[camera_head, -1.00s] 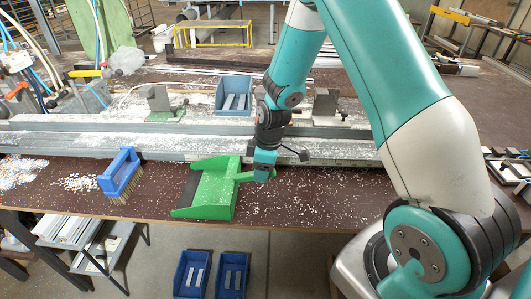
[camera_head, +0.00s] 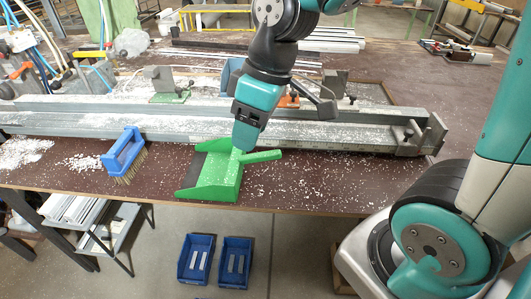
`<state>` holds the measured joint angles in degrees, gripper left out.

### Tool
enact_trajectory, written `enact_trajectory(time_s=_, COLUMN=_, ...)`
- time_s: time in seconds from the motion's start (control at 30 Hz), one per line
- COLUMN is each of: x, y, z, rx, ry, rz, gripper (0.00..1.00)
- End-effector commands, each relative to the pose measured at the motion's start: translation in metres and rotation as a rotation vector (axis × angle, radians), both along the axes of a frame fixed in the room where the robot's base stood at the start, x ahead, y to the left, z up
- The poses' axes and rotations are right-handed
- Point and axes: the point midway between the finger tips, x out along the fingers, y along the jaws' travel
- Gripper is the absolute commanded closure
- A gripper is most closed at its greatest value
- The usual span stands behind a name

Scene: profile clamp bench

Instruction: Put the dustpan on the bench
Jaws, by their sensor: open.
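The green dustpan (camera_head: 208,188) rests on the brown bench (camera_head: 320,190) near its front edge. Its pan faces the front left and its handle (camera_head: 264,156) points right. My gripper (camera_head: 243,146) points down just above and behind the inner end of the handle. It is open, and nothing is seen hanging from it. Its fingertips are small, and I cannot tell whether they touch the handle.
A blue brush (camera_head: 124,152) stands on the bench left of the dustpan. A long grey metal profile (camera_head: 330,136) lies behind, with clamps. White chips are scattered around. Blue bins (camera_head: 196,262) sit on the floor below. The bench right of the dustpan is clear apart from chips.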

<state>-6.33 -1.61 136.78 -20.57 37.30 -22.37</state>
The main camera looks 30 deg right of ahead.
Motion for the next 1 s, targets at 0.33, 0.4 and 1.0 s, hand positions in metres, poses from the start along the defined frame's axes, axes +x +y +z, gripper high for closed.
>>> enact_trajectory(time_s=0.33, x=-0.105, y=0.038, z=0.027, rx=0.075, ry=0.102, rz=-0.099, gripper=0.49)
enact_trajectory(time_s=0.4, x=-0.106, y=0.038, z=0.027, rx=0.075, ry=0.105, rz=-0.103, gripper=0.49)
enact_trajectory(time_s=1.0, x=-0.105, y=0.038, z=0.027, rx=0.075, ry=0.104, rz=-0.103, gripper=0.49)
